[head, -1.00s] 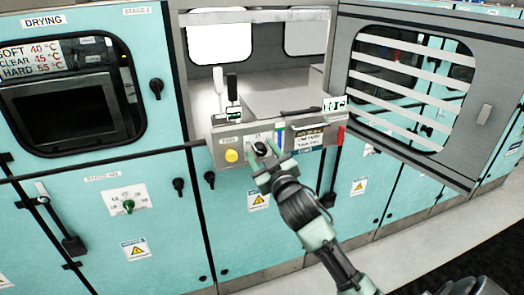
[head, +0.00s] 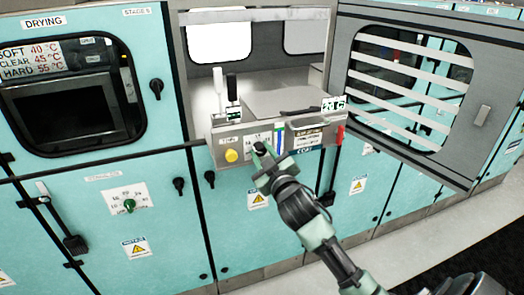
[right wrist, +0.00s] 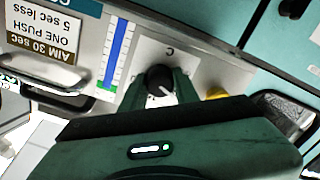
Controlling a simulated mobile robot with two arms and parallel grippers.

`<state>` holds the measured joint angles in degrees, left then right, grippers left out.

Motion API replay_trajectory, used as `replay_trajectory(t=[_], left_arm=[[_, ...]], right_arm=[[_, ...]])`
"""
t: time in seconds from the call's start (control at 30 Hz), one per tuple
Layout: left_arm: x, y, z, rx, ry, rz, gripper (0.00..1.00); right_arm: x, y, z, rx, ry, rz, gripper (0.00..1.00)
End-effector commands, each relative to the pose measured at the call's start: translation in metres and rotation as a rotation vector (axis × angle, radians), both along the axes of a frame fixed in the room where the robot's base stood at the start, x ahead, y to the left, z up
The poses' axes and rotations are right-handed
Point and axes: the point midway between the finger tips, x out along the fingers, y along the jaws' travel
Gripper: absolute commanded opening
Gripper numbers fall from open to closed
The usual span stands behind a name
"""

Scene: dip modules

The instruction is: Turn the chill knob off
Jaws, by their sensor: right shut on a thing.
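The chill knob appears to be the black knob (right wrist: 160,80) with a white pointer line, on a pale plate of the metal control panel in the right wrist view. In the head view this black knob (head: 259,148) is at the panel's front, right of a yellow button (head: 231,155). My right gripper (head: 263,160) is at the knob, shut on it, with its fingers partly hiding the plate. In the right wrist view the fingers reach toward the knob, and the plate's markings are mostly hidden. My left gripper is not in view.
A blue level strip (right wrist: 118,50) is beside the knob, with a printed notice (right wrist: 58,38) beyond it. A display reading about 20.6 (head: 334,104) stands on the panel's right, above a red part (head: 340,135). An open slatted door (head: 400,90) is at right.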

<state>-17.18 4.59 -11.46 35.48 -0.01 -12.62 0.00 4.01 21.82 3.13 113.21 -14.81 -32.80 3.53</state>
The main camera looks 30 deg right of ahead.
Motion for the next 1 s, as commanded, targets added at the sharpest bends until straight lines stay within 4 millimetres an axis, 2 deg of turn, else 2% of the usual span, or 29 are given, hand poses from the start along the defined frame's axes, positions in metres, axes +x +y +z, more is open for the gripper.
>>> replay_trajectory(t=[0.6,1.0], left_arm=[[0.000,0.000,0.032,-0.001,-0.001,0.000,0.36],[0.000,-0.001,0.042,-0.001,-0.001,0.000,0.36]], right_arm=[[0.000,0.000,0.002,-0.552,0.134,0.002,0.00],[0.000,0.000,0.001,-0.800,0.193,0.001,0.00]])
